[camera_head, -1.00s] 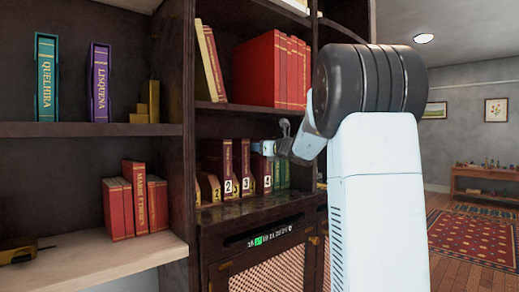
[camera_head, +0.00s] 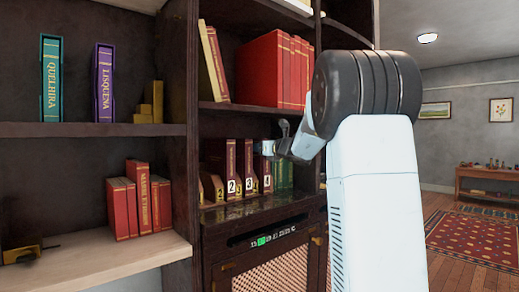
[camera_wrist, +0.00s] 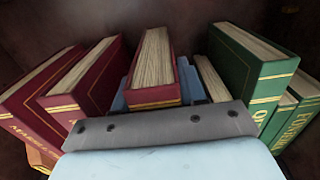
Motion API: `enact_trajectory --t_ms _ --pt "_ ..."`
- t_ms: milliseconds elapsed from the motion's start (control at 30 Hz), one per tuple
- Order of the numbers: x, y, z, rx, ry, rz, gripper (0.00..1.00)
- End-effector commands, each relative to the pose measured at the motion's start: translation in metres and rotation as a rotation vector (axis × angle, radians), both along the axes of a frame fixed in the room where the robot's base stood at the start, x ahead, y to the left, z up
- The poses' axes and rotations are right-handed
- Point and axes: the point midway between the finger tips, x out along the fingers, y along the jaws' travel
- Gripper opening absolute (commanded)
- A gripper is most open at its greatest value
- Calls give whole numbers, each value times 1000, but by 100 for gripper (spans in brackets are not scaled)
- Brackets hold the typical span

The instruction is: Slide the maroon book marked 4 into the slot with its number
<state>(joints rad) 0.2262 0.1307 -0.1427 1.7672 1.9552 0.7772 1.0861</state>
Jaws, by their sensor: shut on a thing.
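My gripper (camera_head: 266,148) reaches into the numbered shelf compartment from the right. In the wrist view its two blue fingers are closed on the sides of a maroon book (camera_wrist: 155,62), which stands upright between them with its page edges showing. In the head view this maroon book (camera_head: 263,165) is directly above or behind the label 4 (camera_head: 267,182). How deep it sits in the slot is hidden. Two other maroon books (camera_wrist: 52,82) stand to its left in the wrist view, and green books (camera_wrist: 252,75) stand to its right.
Numbered wooden slot fronts (camera_head: 230,188) line the shelf, close together. Large red books (camera_head: 268,68) stand on the shelf above. At left, a shelf holds several red books (camera_head: 140,198), with a teal book (camera_head: 51,80) and a purple book (camera_head: 104,82) higher up.

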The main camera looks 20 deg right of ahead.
Motion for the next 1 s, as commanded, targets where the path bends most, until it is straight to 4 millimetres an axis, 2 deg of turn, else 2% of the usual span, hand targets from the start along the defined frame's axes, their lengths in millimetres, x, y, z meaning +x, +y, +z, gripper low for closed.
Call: enact_trajectory --t_ms 500,533,833,1000 --pt "9 4 1 1 -2 1 0" --pt "9 4 1 1 -2 1 42" --pt "9 4 0 0 -1 0 70" --pt "9 3 0 0 0 0 70"
